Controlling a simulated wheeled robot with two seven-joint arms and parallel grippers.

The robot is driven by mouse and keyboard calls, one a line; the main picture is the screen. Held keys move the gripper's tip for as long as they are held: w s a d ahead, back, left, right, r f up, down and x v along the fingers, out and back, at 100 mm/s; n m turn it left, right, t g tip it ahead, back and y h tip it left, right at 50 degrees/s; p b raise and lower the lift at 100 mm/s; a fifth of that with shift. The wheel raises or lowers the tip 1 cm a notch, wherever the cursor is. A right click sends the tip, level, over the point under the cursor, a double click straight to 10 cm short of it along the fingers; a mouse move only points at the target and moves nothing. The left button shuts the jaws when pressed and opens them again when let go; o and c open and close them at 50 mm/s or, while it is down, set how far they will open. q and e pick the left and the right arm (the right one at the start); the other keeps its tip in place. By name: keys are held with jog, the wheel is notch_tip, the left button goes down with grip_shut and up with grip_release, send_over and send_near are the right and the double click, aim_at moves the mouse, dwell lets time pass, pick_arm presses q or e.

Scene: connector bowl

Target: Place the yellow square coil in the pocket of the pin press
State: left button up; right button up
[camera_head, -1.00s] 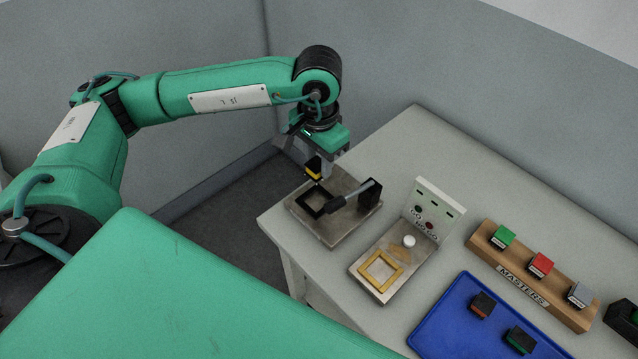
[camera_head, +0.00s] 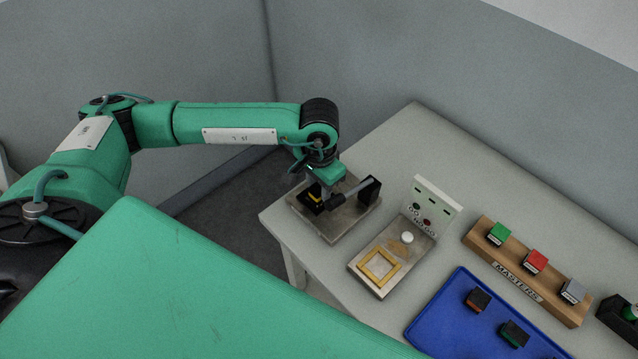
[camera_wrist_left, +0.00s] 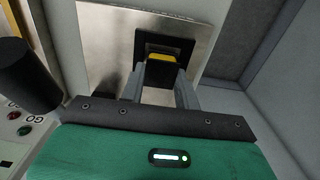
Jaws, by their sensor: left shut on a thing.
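The yellow square coil (camera_head: 315,196) is a small black block with a yellow top. It sits between the fingers of my left gripper (camera_head: 322,190), which is shut on it. The pin press (camera_head: 333,222) is a metal plate with a black square pocket frame and a black lever. In the left wrist view the coil (camera_wrist_left: 160,57) is at the black pocket frame (camera_wrist_left: 188,42), between the fingertips of the left gripper (camera_wrist_left: 162,68). I cannot tell how deep the coil sits in the pocket. My right gripper is not in view.
The press's black lever and post (camera_head: 369,189) stand close to the right of the gripper. A test fixture (camera_head: 378,285) with a yellow square frame is beside the press. A MASTERS block (camera_head: 512,281) and a blue tray (camera_head: 450,318) stand further right.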

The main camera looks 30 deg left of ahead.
aim_at(319, 188)
pick_arm(q)
jog(key=shift+f, duration=0.2)
jog(key=o, duration=1)
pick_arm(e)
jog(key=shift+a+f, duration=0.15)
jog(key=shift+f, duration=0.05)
pick_arm(q)
jog(key=shift+r, duration=0.1)
jog(key=shift+r, duration=0.15)
notch_tip(319, 188, up, 8)
jog(key=shift+f+b, duration=0.25)
jog(key=shift+b, duration=0.85)
notch_tip(319, 188, up, 4)
jog(key=shift+r+b, duration=0.2)
jog(key=shift+b, duration=0.15)
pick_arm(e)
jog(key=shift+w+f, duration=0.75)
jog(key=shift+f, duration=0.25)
